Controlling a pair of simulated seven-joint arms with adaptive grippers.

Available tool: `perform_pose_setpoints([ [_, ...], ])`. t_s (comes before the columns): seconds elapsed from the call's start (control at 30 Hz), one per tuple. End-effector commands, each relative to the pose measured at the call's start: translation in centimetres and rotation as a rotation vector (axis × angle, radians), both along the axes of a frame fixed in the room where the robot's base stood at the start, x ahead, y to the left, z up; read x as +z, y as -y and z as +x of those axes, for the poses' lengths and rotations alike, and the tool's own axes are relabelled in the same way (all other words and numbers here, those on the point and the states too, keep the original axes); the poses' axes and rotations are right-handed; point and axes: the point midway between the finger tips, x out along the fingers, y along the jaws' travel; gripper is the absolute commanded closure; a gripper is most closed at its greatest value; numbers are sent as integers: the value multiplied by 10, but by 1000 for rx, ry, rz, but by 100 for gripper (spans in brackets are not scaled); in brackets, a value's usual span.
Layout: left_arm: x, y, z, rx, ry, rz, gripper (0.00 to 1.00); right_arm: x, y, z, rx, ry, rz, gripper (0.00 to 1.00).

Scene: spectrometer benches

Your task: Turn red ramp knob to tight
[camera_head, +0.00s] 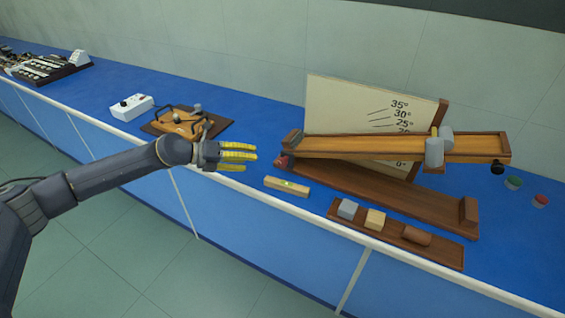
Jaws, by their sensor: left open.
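The wooden ramp (385,148) is tilted on a dark wooden base (385,195), in front of a cream angle board (340,103) marked in degrees. A small red knob (281,162) sits at the ramp's left end, near the hinge. Its marking and whether it is tight cannot be read. My left gripper (252,158) has yellow fingers and is open and empty. It is just left of the red knob, apart from it, above the front edge of the blue bench. My right gripper is not in view.
A small level (286,186) lies in front of the ramp. A wooden tray (447,252) holds several blocks. A grey clamp (434,152) sits on the ramp. Green (513,183) and red (540,201) capped items stand right. A white box (131,107) stands left.

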Motion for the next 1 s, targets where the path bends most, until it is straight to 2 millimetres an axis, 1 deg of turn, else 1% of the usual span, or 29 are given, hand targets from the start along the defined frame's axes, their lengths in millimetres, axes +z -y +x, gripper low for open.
perform_pose_setpoints([
  [0.03,-4,9,4,-2,1,-1,48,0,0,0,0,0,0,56],
  [0.3,-25,50,23,-1,1,-1,48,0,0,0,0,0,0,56],
  [0.6,-45,89,41,0,0,-1,48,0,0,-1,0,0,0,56],
  [0.8,-53,104,49,0,2,-1,48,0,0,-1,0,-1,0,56],
  [1.0,-57,111,53,1,2,-1,48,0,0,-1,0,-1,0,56],
])
